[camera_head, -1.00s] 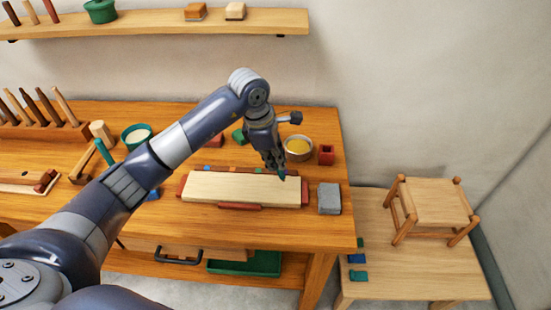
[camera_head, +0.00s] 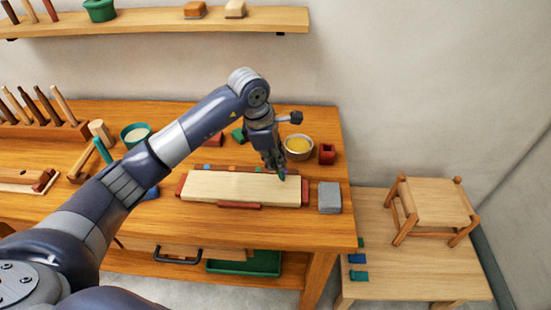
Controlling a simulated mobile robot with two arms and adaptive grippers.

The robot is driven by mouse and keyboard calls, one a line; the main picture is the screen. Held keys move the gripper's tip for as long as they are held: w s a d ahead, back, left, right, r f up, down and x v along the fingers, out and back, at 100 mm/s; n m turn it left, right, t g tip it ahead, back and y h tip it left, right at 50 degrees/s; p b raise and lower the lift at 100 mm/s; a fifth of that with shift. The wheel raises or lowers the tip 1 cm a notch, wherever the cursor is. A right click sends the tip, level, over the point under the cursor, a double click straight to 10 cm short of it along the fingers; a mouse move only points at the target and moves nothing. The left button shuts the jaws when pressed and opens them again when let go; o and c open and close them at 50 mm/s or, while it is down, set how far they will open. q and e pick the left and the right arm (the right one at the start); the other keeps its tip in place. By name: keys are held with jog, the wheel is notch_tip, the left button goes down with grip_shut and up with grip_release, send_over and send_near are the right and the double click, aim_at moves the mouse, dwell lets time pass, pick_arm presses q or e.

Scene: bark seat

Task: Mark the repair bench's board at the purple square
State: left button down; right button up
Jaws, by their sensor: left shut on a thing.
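A pale wooden board (camera_head: 235,188) lies on the repair bench (camera_head: 210,232), held between red-brown end and edge pieces. My left gripper (camera_head: 279,168) points down over the board's right end. It is shut on a small dark teal marking tool (camera_head: 282,175), whose tip is at or just above the board; I cannot tell if it touches. Small coloured squares, blue (camera_head: 207,167) and orange (camera_head: 232,168), sit on the strip behind the board. I cannot make out a purple square; the gripper covers part of that strip. My right gripper is not in view.
A grey block (camera_head: 329,197) stands right of the board. A bowl of yellow stuff (camera_head: 298,148) and a red cup (camera_head: 327,154) are behind it. A green bowl (camera_head: 136,135) and tool rack (camera_head: 40,125) are at left. A small stool (camera_head: 432,205) stands on the lower table (camera_head: 420,265).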

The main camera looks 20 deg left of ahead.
pick_arm(q)
jog(key=shift+f, duration=0.3)
jog(key=shift+s, duration=0.1)
jog(key=s, duration=0.1)
jog(key=s+d, duration=0.1)
jog(key=s, duration=0.1)
jog(key=shift+s+f, duration=0.1)
dwell(1.0)
jog(key=shift+s, duration=0.1)
notch_tip(320, 180, up, 6)
jog(key=p, duration=0.2)
jog(key=shift+p, duration=0.35)
